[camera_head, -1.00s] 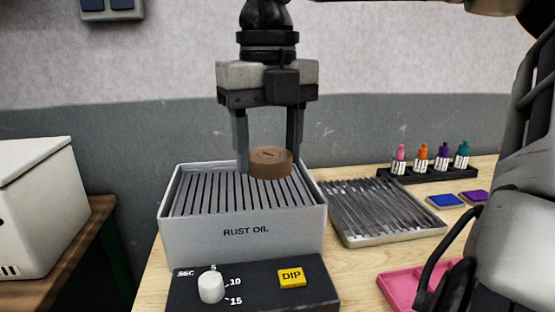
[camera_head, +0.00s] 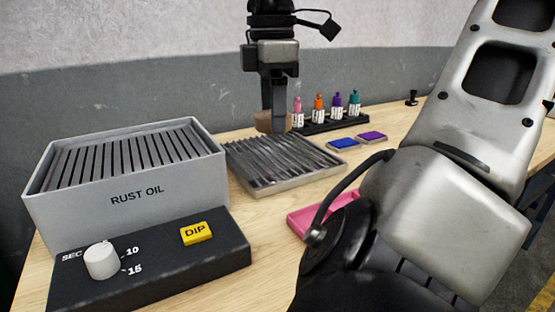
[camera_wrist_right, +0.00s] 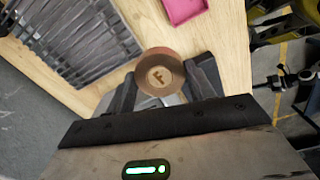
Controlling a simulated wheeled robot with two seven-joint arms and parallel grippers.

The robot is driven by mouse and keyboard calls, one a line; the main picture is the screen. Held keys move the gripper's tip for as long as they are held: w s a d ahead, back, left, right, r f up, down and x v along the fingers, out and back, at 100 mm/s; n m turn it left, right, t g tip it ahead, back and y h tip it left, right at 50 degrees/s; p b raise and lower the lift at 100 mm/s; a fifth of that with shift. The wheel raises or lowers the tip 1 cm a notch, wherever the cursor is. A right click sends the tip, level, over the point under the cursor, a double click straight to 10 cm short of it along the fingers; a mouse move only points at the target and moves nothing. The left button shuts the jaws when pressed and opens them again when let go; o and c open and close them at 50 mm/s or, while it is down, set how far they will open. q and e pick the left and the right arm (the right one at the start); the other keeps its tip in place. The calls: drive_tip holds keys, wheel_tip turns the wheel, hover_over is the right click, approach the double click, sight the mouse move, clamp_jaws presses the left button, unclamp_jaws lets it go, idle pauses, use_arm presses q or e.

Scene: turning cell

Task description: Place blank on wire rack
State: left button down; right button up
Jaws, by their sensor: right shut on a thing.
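The blank is a short brown disc (camera_head: 272,121), marked with an F on its face in the right wrist view (camera_wrist_right: 160,74). My left gripper is not in view.
The grey rust oil tank (camera_head: 135,195) stands left, with a control box (camera_head: 150,262) carrying a knob and a yellow DIP button. Several small bottles (camera_head: 319,108) stand in a black holder behind. Ink pads (camera_head: 343,143) and a pink tray (camera_head: 315,215) lie to the right.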

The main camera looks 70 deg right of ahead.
drive_tip(key=shift+s+d+f+m, duration=0.45)
drive_tip(key=shift+s+d+m, duration=0.2)
drive_tip(key=shift+m, duration=0.35)
drive_tip(key=w+d+f, duration=0.4)
drive_tip(key=d, duration=0.4)
drive_tip(key=p, duration=0.1)
hover_over(279, 163)
drive_tip(key=f, duration=0.3)
drive_tip(key=a+f, duration=0.1)
drive_tip(key=f, duration=0.1)
drive_tip(key=shift+s, duration=0.15)
drive_tip(key=shift+d+f, duration=0.45)
drive_tip(key=shift+f, duration=1.5)
drive_tip(key=shift+f, duration=0.2)
drive_tip(key=o, duration=1.2)
drive_tip(key=shift+c, duration=0.2)
